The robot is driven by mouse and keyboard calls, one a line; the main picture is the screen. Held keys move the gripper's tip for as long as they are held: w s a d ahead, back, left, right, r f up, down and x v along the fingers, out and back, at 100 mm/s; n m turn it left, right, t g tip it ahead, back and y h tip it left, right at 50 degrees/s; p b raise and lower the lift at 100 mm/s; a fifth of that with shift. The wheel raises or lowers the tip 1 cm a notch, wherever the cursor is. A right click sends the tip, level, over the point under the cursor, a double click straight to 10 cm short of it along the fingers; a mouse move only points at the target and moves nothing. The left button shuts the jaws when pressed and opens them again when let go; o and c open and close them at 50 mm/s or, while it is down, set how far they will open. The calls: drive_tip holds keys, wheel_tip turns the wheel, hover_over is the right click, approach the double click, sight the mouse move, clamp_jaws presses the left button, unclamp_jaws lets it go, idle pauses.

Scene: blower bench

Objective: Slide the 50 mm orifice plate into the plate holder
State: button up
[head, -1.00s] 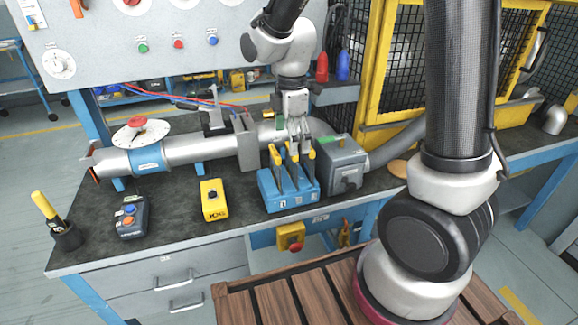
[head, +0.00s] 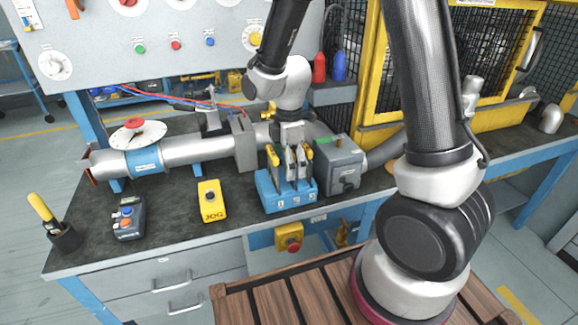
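The plate holder (head: 244,143) is a grey upright block in the silver pipe, left of the blue rack. The blue rack (head: 284,201) stands on the bench with numbered slots on its front. An orifice plate with a yellow handle (head: 272,156) stands in its left slot. The other plates are mostly hidden behind my gripper, and I cannot read which is the 50 mm one. My gripper (head: 297,172) points down into the middle and right of the rack, its fingers down among the plate handles. Whether it is open or shut on a handle cannot be seen.
A grey box (head: 338,160) stands close right of the rack. A yellow JOG box (head: 212,201), a dark pendant (head: 128,219) and a pen cup (head: 63,236) stand on the bench to the left. Bench top between the JOG box and pendant is clear. A yellow cage (head: 440,70) stands behind right.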

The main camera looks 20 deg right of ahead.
drive_tip(key=c, duration=1)
drive_tip(key=shift+c, duration=0.2)
drive_tip(key=shift+r, duration=0.1)
wheel_tip(320, 180, up, 10)
drive_tip(key=shift+f, duration=0.1)
